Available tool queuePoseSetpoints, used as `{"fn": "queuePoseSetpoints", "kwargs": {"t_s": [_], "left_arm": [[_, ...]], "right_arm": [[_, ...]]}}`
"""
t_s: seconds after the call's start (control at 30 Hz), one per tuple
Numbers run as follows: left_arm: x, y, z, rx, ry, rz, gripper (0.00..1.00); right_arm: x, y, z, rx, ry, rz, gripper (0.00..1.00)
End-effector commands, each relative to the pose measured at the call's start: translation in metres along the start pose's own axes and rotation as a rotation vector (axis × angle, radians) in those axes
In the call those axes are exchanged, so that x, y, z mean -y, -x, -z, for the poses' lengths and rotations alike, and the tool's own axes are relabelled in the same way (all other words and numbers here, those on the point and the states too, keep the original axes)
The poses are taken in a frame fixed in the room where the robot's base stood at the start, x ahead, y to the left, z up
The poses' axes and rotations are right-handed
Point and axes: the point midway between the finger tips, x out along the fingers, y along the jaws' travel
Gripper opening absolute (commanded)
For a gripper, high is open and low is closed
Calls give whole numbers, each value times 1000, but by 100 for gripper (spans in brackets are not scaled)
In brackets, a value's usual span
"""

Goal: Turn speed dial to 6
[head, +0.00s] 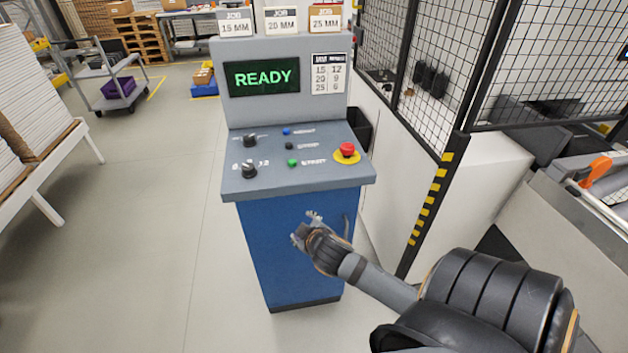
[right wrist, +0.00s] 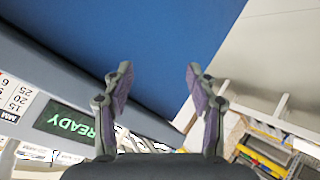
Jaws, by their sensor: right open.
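The control console (head: 290,185) has a grey sloped panel with two black knobs at its left. The lower knob (head: 249,171) has small white numbers around it, with 12 at its right; it looks like the speed dial. The upper knob (head: 250,140) has markings too small to read. The pointer directions are not clear. My right gripper (head: 304,226) is in front of the blue cabinet, below the panel edge and apart from the knobs. In the right wrist view its two fingers (right wrist: 158,75) are spread and empty. My left gripper is not in view.
The screen (head: 262,78) reads READY, beside a number chart (head: 328,74). Blue, black and green buttons sit right of the knobs, with a red emergency stop (head: 347,150) at the panel's right. A mesh fence (head: 440,75) stands right.

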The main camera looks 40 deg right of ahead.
Motion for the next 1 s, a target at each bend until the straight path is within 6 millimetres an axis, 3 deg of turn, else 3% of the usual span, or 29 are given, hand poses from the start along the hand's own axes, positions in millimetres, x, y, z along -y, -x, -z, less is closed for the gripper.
{"fn": "queuePoseSetpoints", "kwargs": {"t_s": [0.5, 0.7, 1.0], "left_arm": [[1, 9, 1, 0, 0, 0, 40], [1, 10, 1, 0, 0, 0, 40], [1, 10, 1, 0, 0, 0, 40]], "right_arm": [[75, -10, -87, 285, -153, 178, 58], [93, -10, -104, 337, -179, 216, 58], [96, -10, -107, 348, -184, 223, 58]]}}
